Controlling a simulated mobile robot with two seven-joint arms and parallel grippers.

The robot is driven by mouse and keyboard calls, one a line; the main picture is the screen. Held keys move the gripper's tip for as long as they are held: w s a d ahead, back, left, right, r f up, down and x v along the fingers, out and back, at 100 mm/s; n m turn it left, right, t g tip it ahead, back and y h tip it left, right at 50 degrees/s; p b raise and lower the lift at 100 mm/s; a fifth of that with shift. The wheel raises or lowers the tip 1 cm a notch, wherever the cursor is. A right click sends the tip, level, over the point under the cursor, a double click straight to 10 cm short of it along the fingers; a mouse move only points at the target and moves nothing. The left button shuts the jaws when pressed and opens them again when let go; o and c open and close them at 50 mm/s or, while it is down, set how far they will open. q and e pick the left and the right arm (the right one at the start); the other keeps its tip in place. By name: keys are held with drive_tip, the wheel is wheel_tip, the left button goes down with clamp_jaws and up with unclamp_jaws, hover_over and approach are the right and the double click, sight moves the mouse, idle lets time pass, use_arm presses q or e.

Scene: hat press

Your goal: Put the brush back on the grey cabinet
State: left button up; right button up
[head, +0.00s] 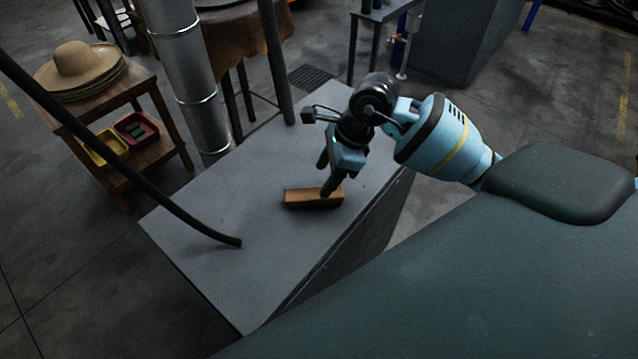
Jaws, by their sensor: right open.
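A brown wooden brush (312,199) lies on the top of the grey cabinet (220,205), near the cabinet's right edge. My right gripper (328,176) is just above the brush, pointing down. Its fingers are apart, and one fingertip overlaps the brush's right end in the picture. I cannot tell whether that finger touches the brush. My left gripper is not in view.
A wooden stand with straw hats (80,66) and red and yellow trays is at the left. A metal column (187,75) rises behind the cabinet. A dark rod (150,178) slants down to the cabinet top.

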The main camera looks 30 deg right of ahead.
drive_tip(key=v, duration=0.6)
drive_tip(key=shift+r, duration=0.3)
idle(0.4)
